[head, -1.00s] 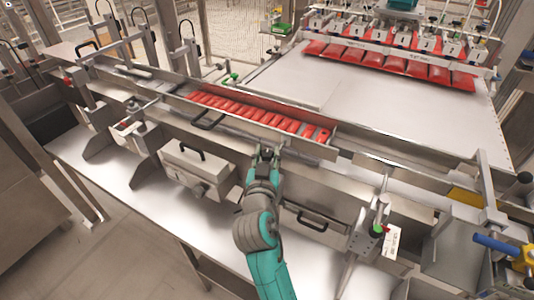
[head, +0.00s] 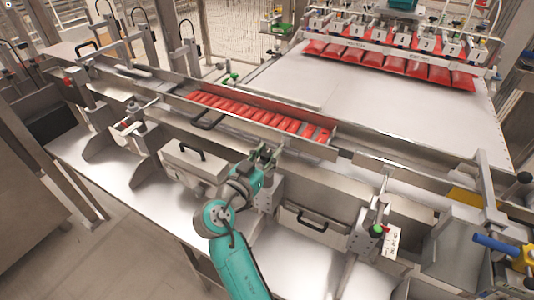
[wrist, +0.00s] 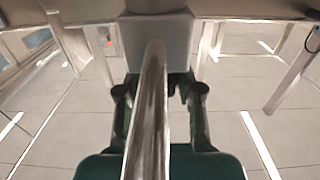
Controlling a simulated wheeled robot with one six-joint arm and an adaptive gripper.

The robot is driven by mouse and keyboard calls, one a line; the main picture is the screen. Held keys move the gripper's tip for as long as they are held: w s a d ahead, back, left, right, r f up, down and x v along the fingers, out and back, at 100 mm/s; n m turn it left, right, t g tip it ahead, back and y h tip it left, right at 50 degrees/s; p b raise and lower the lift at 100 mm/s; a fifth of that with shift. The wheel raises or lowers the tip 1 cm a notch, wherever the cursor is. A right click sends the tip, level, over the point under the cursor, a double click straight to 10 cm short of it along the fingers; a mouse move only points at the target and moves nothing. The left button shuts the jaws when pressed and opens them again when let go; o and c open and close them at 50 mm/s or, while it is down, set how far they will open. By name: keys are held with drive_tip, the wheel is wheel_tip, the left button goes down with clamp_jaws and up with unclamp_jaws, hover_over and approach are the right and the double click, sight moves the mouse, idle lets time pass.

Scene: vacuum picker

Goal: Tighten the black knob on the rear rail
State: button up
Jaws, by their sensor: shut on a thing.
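My gripper (head: 266,154) is at the middle bracket (head: 268,192) in front of the rail with the red packs. In the wrist view its two fingers (wrist: 158,92) stand on either side of a shiny metal rod (wrist: 150,115) that runs up to a grey block (wrist: 160,40). A small dark part, apparently the black knob (wrist: 177,86), shows behind the rod between the fingers. The gripper is shut on it. Most of the knob is hidden by the rod and fingers.
Red packs (head: 262,116) lie in the long channel. A similar bracket with a green-topped part (head: 377,230) stands to the right. A drawer-like box with a black handle (head: 312,220) is close by. The bare lower shelf (head: 110,195) has free room at the left.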

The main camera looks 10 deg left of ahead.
drive_tip(key=o, duration=1.2)
drive_tip(key=v, duration=1.2)
